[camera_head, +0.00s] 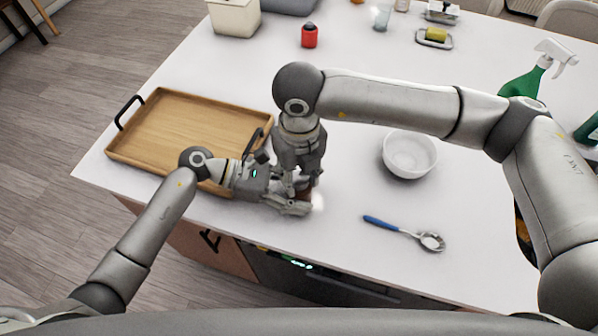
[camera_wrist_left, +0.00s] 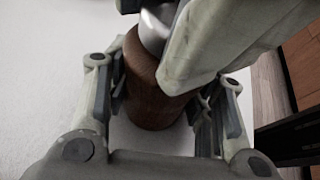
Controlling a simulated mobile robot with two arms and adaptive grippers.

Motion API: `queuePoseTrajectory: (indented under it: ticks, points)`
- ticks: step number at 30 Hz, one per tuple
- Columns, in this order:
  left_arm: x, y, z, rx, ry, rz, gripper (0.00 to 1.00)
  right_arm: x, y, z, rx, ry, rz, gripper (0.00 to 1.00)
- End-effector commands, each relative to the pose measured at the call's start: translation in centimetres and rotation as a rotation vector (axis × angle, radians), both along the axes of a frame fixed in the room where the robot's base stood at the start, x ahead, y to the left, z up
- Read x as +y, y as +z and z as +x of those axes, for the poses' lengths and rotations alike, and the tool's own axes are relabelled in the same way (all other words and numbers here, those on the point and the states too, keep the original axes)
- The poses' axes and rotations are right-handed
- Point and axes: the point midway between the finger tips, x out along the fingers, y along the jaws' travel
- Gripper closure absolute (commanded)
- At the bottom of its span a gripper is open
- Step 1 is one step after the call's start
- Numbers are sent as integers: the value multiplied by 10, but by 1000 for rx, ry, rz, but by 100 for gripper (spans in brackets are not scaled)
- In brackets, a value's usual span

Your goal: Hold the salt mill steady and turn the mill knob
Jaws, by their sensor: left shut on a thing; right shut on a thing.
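The salt mill (camera_wrist_left: 148,92) is a dark brown wooden body, upright on the white counter in the left wrist view. My left gripper (camera_wrist_left: 160,105) is shut around its body from the side. The silvery mill knob (camera_wrist_left: 157,28) is on top, mostly hidden by the fingers of my right gripper (camera_wrist_left: 172,35), which is shut on it from above. In the head view the mill (camera_head: 303,187) is almost wholly covered by my left gripper (camera_head: 298,204) and my right gripper (camera_head: 304,180), which meet near the counter's front edge.
A wooden tray (camera_head: 190,112) with black handles lies left of the grippers. A white bowl (camera_head: 410,154) and a blue-handled spoon (camera_head: 405,233) lie to the right. A red-topped shaker (camera_head: 309,37), a sponge dish (camera_head: 434,40) and a green spray bottle (camera_head: 527,82) stand farther back.

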Motion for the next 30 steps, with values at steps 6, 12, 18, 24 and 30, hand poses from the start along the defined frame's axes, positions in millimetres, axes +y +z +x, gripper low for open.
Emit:
queuePoseTrajectory:
  ticks: [6, 12, 18, 24, 30]
  points:
    - [0, 0, -1, 2, -2, 1, 79, 0, 1, 1, -4, -1, 0, 88]
    - [0, 0, -1, 2, -1, 1, 79, 0, 0, 1, -2, 0, 0, 42]
    - [0, 0, -1, 2, -1, 1, 79, 0, 0, 0, -1, 0, 0, 42]
    - [0, 0, -1, 1, -1, 1, 79, 1, 9, 1, -2, 1, 2, 42]
    - [0, 0, 0, 0, -1, 1, 79, 1, 45, 2, -6, 1, 2, 42]
